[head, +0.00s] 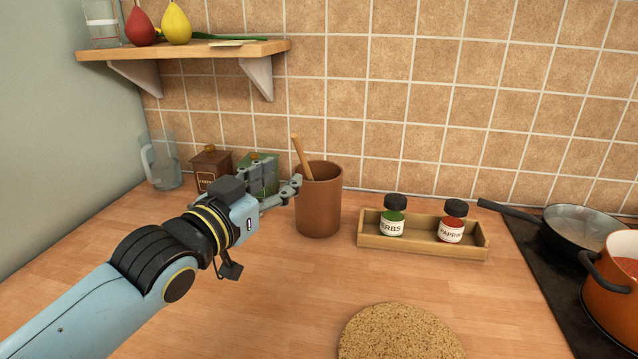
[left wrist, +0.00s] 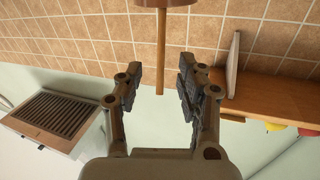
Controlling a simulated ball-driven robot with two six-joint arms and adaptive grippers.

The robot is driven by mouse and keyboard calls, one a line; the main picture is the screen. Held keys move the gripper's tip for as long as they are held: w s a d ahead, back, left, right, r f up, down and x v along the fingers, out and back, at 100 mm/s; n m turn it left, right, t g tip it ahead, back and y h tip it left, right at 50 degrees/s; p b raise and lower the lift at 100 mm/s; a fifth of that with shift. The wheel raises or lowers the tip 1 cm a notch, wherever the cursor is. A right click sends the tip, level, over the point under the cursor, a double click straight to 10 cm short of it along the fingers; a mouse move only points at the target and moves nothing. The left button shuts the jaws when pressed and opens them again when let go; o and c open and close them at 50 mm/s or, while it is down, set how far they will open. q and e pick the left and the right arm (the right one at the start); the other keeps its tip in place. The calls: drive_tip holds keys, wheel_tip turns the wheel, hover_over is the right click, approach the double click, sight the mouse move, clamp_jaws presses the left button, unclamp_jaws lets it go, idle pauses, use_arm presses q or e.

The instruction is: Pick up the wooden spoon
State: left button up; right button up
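The wooden spoon (head: 302,157) stands tilted in a brown cup (head: 319,207), its handle sticking up above the rim. The part inside the cup is hidden. My left gripper (head: 282,184) is at the cup's left side, near the rim and the handle. In the left wrist view, which looks upside down, the spoon handle (left wrist: 161,55) runs down from the cup (left wrist: 165,3), and its end shows between the two spread fingers of my left gripper (left wrist: 160,84). A gap shows on both sides of the handle. My right gripper is not in view.
A wooden rack (head: 424,241) with herbs (head: 393,222) and paprika (head: 452,226) jars stands right of the cup. Two canisters (head: 211,168) (head: 262,173) and a glass jug (head: 165,165) stand behind my left arm. A shelf (head: 190,49) hangs above. A cork mat (head: 398,335) lies in front.

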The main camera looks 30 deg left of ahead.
sight(302, 163)
use_arm(q)
drive_tip(key=w, duration=0.3)
drive_tip(key=shift+w+d, duration=0.1)
drive_tip(key=shift+w, duration=0.1)
drive_tip(key=w, duration=0.5)
drive_tip(key=shift+w+f, duration=0.1)
drive_tip(key=shift+f, duration=0.05)
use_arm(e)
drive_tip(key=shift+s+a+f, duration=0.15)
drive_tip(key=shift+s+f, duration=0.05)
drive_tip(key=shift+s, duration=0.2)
use_arm(q)
drive_tip(key=shift+c, duration=0.4)
clamp_jaws()
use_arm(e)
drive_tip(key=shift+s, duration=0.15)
